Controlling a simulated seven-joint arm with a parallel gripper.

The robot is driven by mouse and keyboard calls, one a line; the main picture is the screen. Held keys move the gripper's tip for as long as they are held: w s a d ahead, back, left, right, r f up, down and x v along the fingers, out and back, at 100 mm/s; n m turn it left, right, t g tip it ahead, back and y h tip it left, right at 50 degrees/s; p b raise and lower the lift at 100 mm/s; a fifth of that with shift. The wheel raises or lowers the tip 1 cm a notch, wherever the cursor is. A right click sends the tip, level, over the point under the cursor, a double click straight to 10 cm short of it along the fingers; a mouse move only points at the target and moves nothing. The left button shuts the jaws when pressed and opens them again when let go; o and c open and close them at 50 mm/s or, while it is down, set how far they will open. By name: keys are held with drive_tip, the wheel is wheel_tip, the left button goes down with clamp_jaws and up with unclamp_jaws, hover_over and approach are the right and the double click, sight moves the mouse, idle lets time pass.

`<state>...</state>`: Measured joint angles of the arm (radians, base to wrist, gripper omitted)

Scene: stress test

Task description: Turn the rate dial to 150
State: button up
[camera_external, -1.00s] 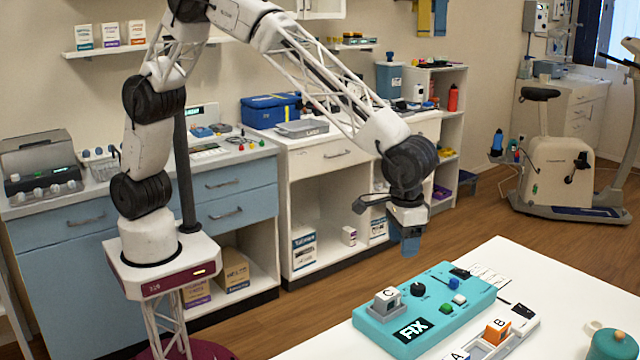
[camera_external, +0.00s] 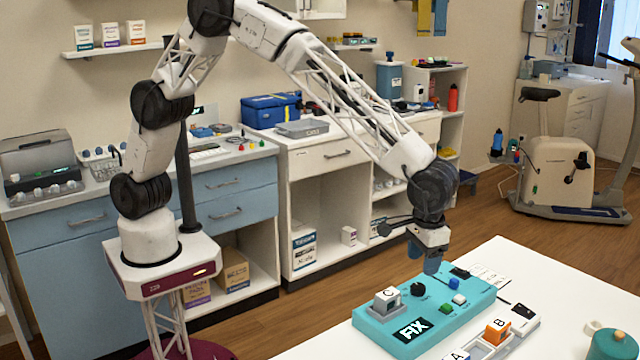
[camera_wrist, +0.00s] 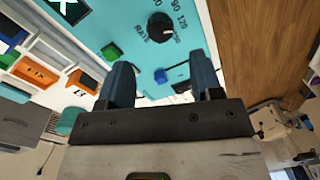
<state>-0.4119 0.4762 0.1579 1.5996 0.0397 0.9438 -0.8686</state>
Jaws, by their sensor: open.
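The rate dial is a black round knob (camera_external: 417,289) on the teal device (camera_external: 405,317), which lies on the white table. In the wrist view the dial (camera_wrist: 160,28) has a light pointer mark, with the word RATE and numbers such as 90 and 120 printed around it. My gripper (camera_external: 432,266) hangs above the device's far side, just above and right of the dial in the outside view.
The table's right part is mostly clear.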

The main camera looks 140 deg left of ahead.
sight(419, 286)
drive_tip(key=shift+s+f, duration=0.2)
drive_tip(key=shift+f, duration=3.35)
drive_tip(key=c, duration=0.9)
